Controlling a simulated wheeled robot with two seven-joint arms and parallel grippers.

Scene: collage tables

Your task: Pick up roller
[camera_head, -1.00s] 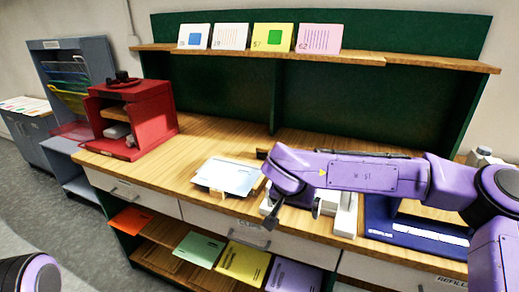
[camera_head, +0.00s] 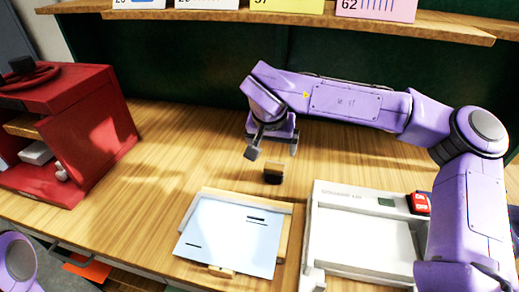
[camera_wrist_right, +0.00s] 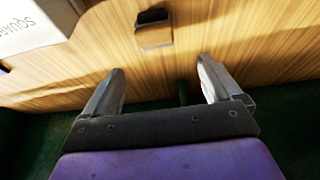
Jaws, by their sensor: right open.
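A small block-like thing, dark with a wood-coloured part, likely the roller (camera_head: 273,173), rests on the wooden table behind the pale blue sheet. In the right wrist view it (camera_wrist_right: 154,32) lies beyond the fingertips, roughly in line with the gap between them. My right gripper (camera_head: 272,151) is open and empty, pointing down just behind and above the roller. Both fingers also show apart in the right wrist view (camera_wrist_right: 161,70). My left gripper is out of view.
A pale blue sheet (camera_head: 230,236) lies on a wooden board in front. A white "SQUARE UP" device (camera_head: 360,238) stands to the right, with a red item (camera_head: 419,203) at its corner. A red cabinet (camera_head: 88,125) stands left. Bare table (camera_head: 165,165) lies between.

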